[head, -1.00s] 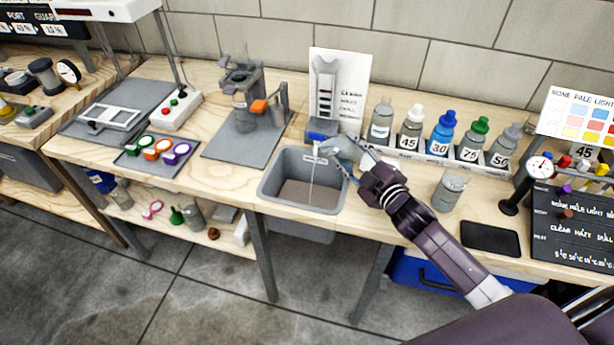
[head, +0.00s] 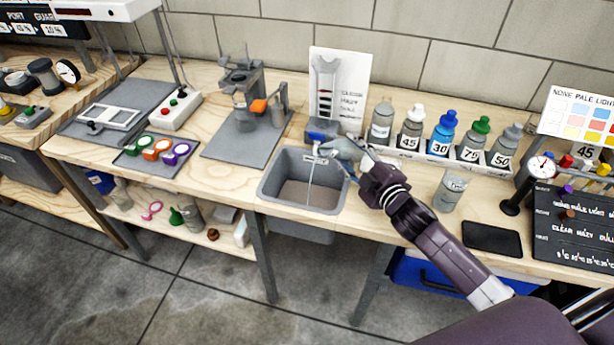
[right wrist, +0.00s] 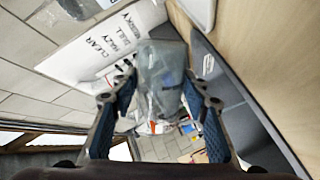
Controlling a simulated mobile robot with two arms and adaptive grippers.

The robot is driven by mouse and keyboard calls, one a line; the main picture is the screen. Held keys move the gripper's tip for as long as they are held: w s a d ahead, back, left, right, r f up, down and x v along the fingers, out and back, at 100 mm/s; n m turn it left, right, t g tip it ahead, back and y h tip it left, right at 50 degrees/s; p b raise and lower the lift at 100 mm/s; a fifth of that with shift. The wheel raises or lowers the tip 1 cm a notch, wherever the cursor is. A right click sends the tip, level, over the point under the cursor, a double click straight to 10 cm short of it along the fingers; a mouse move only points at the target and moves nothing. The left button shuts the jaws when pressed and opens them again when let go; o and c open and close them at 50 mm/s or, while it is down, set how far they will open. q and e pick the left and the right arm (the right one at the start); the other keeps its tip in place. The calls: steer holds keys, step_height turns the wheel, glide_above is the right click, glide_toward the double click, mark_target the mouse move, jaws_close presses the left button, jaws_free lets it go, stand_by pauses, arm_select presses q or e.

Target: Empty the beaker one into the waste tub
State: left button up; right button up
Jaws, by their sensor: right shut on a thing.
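My right gripper (head: 354,162) is shut on a clear grey beaker (head: 342,149) and holds it tipped over the right side of the waste tub. In the right wrist view the beaker (right wrist: 164,78) sits between the two blue-padded fingers (right wrist: 160,112). The waste tub (head: 268,182) is a grey open basin set into the bench front. A thin pale stream (head: 311,174) runs down into it from near the beaker's mouth. Brownish-grey contents cover the tub's bottom. Lettering on the held beaker is not readable. My left gripper is not in view.
Another beaker (head: 449,191) stands upright on the bench to the right, near a black pad (head: 491,239). A rack of numbered bottles (head: 437,158) and a white clarity card (head: 340,84) stand behind. A grey clamp stand (head: 243,95) is left of the tub.

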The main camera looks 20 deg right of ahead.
steer(key=shift+f+n+b, duration=0.15)
steer(key=shift+n+b, duration=0.5)
steer(key=shift+n, duration=0.35)
stand_by(1.3)
steer(key=shift+a+f+n+h+p, duration=0.15)
steer(key=shift+a+n+h+p, duration=0.3)
steer(key=shift+a+n, duration=0.35)
stand_by(1.2)
steer(key=shift+a+r+n+p, duration=0.25)
steer(key=shift+r+n+p, duration=0.35)
steer(key=shift+p, duration=0.15)
stand_by(1.0)
steer(key=shift+a+f+n+h, duration=0.3)
steer(key=shift+n+h, duration=0.15)
steer(key=shift+n, duration=0.35)
stand_by(0.7)
steer(key=shift+a+r+n+p, duration=0.1)
steer(key=shift+r+n+p, duration=0.15)
steer(key=shift+p, duration=0.2)
